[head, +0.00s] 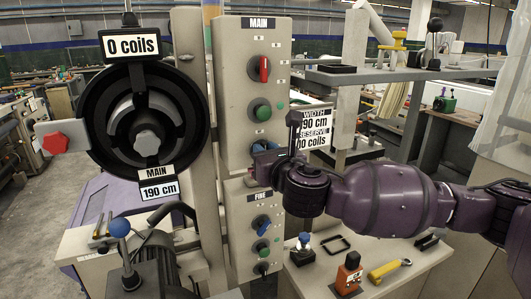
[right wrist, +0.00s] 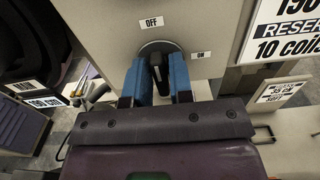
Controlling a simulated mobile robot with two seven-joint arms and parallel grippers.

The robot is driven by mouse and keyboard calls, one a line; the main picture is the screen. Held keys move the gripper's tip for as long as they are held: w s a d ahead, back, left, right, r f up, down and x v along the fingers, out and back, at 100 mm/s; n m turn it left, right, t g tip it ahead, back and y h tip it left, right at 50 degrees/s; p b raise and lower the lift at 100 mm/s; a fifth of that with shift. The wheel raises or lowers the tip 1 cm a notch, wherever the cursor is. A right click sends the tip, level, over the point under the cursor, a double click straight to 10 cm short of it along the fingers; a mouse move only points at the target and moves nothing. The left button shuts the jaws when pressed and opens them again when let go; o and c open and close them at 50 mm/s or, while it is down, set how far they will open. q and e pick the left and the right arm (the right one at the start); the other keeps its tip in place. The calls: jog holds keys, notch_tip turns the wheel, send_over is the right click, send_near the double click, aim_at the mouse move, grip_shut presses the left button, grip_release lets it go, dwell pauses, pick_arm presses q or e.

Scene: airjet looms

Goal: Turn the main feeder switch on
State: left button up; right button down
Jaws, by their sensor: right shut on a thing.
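My right gripper (head: 264,151) reaches from the right to the low end of this panel and hides the switch there. In the right wrist view its blue fingers (right wrist: 160,76) are shut on the black switch knob (right wrist: 156,60), one finger on each side. An OFF label (right wrist: 151,22) sits above the knob and an ON label (right wrist: 201,55) to its right. The knob's visible part stands nearly upright, toward OFF. My left gripper is not in view.
The FINE panel (head: 253,205) is directly below. A round black feeder (head: 145,120) is at left. A sign with WIDTH (head: 316,128) stands close behind my right gripper.

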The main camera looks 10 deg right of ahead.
jog(key=shift+d+f+m, duration=0.15)
jog(key=shift+m, duration=4.3)
jog(key=shift+d+f+m, duration=0.1)
jog(key=shift+m, duration=4.35)
jog(key=c, duration=1.2)
grip_release()
jog(key=shift+o, duration=0.2)
